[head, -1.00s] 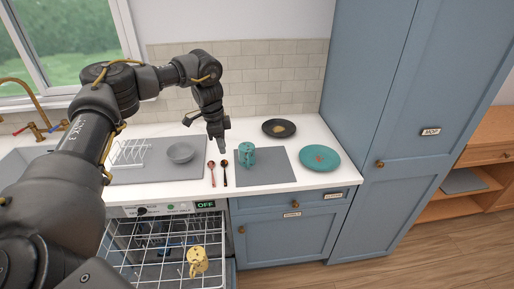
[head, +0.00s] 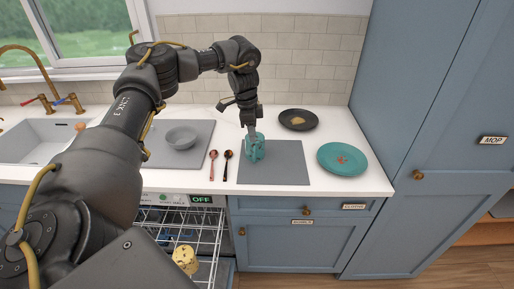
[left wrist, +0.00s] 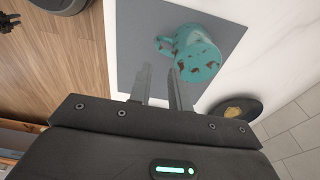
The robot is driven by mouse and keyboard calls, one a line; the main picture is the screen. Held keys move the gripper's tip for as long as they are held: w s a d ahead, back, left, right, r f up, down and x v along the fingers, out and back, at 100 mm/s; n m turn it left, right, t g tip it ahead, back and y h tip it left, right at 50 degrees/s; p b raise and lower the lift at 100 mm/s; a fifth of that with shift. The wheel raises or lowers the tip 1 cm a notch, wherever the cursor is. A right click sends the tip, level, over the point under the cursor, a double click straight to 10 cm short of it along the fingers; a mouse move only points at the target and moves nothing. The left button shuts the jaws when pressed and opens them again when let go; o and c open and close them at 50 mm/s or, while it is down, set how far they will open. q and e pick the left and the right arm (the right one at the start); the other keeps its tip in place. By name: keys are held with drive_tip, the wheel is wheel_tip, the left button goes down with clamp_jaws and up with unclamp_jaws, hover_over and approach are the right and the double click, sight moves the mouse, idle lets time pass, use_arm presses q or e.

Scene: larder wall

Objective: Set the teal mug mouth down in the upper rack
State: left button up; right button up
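The teal mug (head: 257,152) has brown specks and stands on the left part of a grey mat on the counter. In the left wrist view the mug (left wrist: 197,58), with its handle to the left, is just past the fingertips. My left gripper (head: 250,134) points down, close above or beside the mug; contact cannot be told. In the left wrist view its fingers (left wrist: 158,70) are apart with nothing between them. The upper rack (head: 207,222), white wire, is pulled out of the dishwasher below the counter, partly hidden by my arm. My right gripper is out of view.
A yellow speckled mug (head: 185,261) is in the rack. Two spoons (head: 227,166) lie left of the grey mat (head: 285,165). A grey bowl (head: 181,138), a dark plate (head: 298,119) and a teal plate (head: 343,159) are on the counter. A tall blue cabinet (head: 440,120) bounds the right.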

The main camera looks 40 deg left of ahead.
sight(254, 154)
use_arm(q)
drive_tip(key=f, duration=0.2)
drive_tip(key=f+p, duration=0.1)
drive_tip(key=f, duration=0.1)
drive_tip(key=shift+s+d+f, duration=0.15)
drive_tip(key=shift+d, duration=0.05)
drive_tip(key=shift+f, duration=0.4)
drive_tip(key=shift+f+p, duration=0.4)
drive_tip(key=shift+p, duration=0.2)
drive_tip(key=f, duration=0.1)
drive_tip(key=f+p, duration=0.1)
drive_tip(key=f, duration=0.1)
drive_tip(key=shift+d+f, duration=0.2)
drive_tip(key=shift+f, duration=0.45)
drive_tip(key=shift+c, duration=0.3)
drive_tip(key=shift+w, duration=0.2)
clamp_jaws()
